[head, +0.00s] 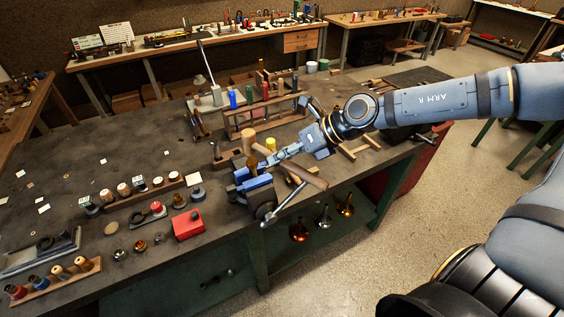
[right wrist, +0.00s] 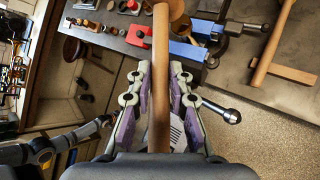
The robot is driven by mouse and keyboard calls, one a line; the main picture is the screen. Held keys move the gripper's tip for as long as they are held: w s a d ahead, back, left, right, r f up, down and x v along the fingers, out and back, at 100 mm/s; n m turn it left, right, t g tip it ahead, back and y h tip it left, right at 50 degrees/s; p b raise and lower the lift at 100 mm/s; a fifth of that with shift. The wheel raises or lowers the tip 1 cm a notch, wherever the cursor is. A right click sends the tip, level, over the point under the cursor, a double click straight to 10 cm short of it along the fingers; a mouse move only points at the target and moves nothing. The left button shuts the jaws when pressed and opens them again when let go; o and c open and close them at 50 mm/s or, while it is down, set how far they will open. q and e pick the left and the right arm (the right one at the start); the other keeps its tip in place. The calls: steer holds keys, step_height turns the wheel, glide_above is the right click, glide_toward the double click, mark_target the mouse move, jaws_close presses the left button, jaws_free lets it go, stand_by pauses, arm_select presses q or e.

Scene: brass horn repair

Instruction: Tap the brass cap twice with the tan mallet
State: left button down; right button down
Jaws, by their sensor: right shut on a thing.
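My right gripper (head: 268,161) is over the bench's front edge, by the blue vise (head: 256,186). In the right wrist view it is shut on the wooden handle of the tan mallet (right wrist: 160,85), which runs between the fingers. In the head view the handle (head: 308,174) sticks out to the lower right, and a tan wooden head (head: 248,142) shows beyond the fingers, above the vise. A brown round piece (right wrist: 174,8) shows at the top of the wrist view. I cannot make out the brass cap; it may be hidden at the vise. My left gripper is not visible.
A tool rack (head: 264,115) stands behind. The vise's metal bar (head: 284,206) sticks out in front. The bench's left back is mostly clear.

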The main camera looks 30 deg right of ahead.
stand_by(0.3)
stand_by(0.9)
steer(key=shift+b, duration=0.35)
steer(key=shift+w+f+b, duration=0.1)
steer(key=shift+f+b, duration=0.5)
steer(key=shift+b, duration=0.6)
steer(key=shift+r, duration=0.2)
steer(key=shift+s, duration=0.2)
steer(key=shift+w, duration=0.15)
